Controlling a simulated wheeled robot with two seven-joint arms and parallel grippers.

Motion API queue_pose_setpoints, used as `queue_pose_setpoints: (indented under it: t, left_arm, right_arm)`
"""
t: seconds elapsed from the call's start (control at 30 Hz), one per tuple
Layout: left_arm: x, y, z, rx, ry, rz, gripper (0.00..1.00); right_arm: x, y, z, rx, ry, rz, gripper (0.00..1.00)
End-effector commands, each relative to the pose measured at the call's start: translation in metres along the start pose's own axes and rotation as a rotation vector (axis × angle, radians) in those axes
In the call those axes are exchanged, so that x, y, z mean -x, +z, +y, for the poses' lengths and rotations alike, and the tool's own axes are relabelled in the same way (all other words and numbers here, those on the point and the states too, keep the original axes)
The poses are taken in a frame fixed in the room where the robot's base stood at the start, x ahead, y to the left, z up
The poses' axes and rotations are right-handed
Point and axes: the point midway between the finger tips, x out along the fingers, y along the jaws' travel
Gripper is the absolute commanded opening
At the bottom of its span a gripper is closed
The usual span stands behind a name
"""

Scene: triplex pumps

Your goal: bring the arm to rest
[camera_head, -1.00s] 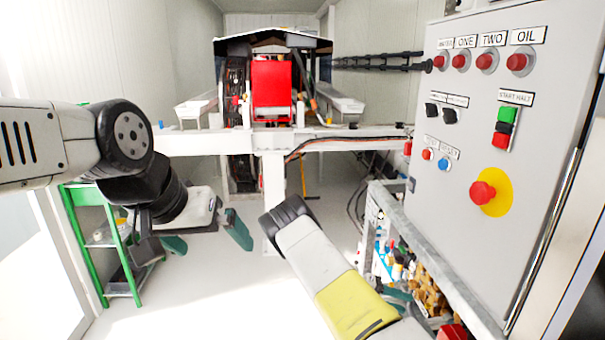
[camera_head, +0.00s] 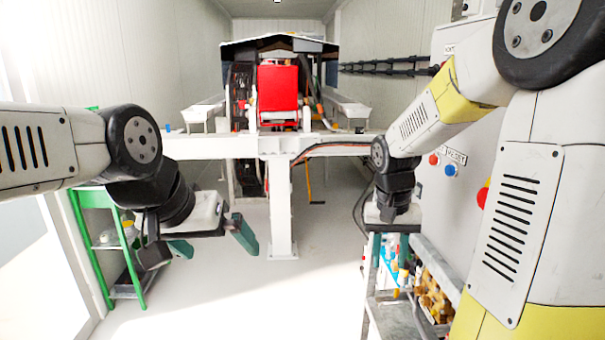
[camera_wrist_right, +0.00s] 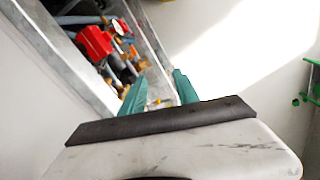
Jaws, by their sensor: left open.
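My left gripper (camera_head: 212,242) hangs at the left in the head view, with its two green fingers wide apart and nothing between them. My right gripper (camera_head: 390,250) points down above the cart at the right of the head view. In the right wrist view its green fingers (camera_wrist_right: 159,74) stand apart, with no object held between them. My right forearm and elbow cover much of the control panel (camera_head: 432,190).
A metal cart (camera_head: 385,312) with bottles and brass fittings stands below my right gripper. A red item (camera_wrist_right: 95,42) lies in it. A green-framed shelf (camera_head: 90,250) stands at left. A white beam frame (camera_head: 275,145) crosses behind. The middle floor is clear.

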Motion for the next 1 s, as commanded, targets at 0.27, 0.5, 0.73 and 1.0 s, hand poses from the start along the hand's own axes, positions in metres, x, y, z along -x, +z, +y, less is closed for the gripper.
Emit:
queue_pose_setpoints:
  t: [0.27,0.5,0.73,1.0]
  left_arm:
    - [0.0,0.0,0.0,0.0,0.0,0.0,1.0]
    - [0.0,0.0,0.0,0.0,0.0,0.0,1.0]
    - [0.0,0.0,0.0,0.0,0.0,0.0,1.0]
    - [0.0,0.0,0.0,0.0,0.0,0.0,0.88]
  right_arm:
    - [0.078,0.06,-0.009,0.093,-0.204,0.226,0.37]
    - [0.115,0.109,-0.015,0.173,-0.286,0.416,0.37]
    - [0.124,0.127,-0.018,0.208,-0.302,0.492,0.37]
    - [0.124,0.128,-0.018,0.209,-0.303,0.495,0.37]
